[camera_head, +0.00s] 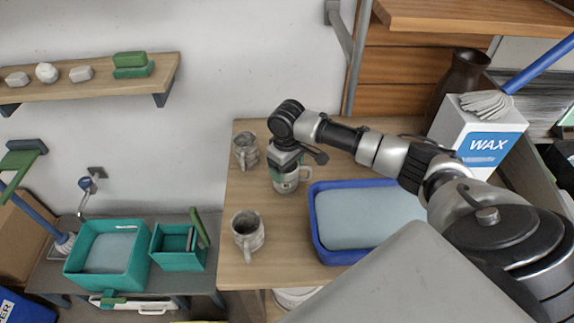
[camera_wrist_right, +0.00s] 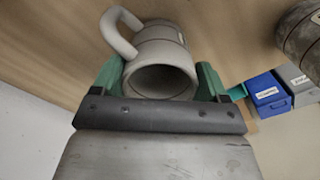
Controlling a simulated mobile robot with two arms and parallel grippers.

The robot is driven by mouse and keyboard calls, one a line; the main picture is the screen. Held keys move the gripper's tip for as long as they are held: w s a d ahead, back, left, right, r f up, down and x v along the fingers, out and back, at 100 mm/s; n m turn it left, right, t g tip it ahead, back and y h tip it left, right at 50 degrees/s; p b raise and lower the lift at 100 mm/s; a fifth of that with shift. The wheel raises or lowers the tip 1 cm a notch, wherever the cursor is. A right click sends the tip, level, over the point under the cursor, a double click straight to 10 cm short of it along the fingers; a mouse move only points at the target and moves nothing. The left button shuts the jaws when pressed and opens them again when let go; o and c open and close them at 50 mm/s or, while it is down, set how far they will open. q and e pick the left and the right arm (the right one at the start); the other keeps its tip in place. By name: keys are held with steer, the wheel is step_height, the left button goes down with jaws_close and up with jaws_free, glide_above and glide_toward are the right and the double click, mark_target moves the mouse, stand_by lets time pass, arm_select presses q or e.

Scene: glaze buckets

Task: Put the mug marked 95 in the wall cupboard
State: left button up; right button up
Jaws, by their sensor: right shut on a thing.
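My right gripper (camera_head: 287,157) is shut on a grey mug (camera_head: 290,183) over the wooden table (camera_head: 275,275). In the right wrist view the mug (camera_wrist_right: 162,52) sits between the green fingers, its handle to the left. I cannot tell whether it touches the table, and no number is readable on it. A second mug (camera_head: 246,152) stands to its left at the back, and a third mug (camera_head: 248,232) stands nearer the front. No wall cupboard is clearly recognisable; wooden panels (camera_head: 395,66) show behind my right arm. My left gripper is not in view.
A blue tub (camera_head: 318,238) stands right of the held mug. A WAX box (camera_head: 484,140) and dark vase (camera_head: 464,75) stand at the back right. A wall shelf (camera_head: 88,81) and teal bins (camera_head: 105,254) are at left. Table between the left mugs is clear.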

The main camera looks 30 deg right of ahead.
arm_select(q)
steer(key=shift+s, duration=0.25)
arm_select(e)
steer(key=shift+f, duration=0.1)
steer(key=o, duration=1.1)
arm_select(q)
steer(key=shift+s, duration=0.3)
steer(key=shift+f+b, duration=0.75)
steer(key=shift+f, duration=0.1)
arm_select(e)
step_height(320, 180, up, 12)
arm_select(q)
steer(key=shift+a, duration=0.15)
arm_select(e)
steer(key=shift+a, duration=0.1)
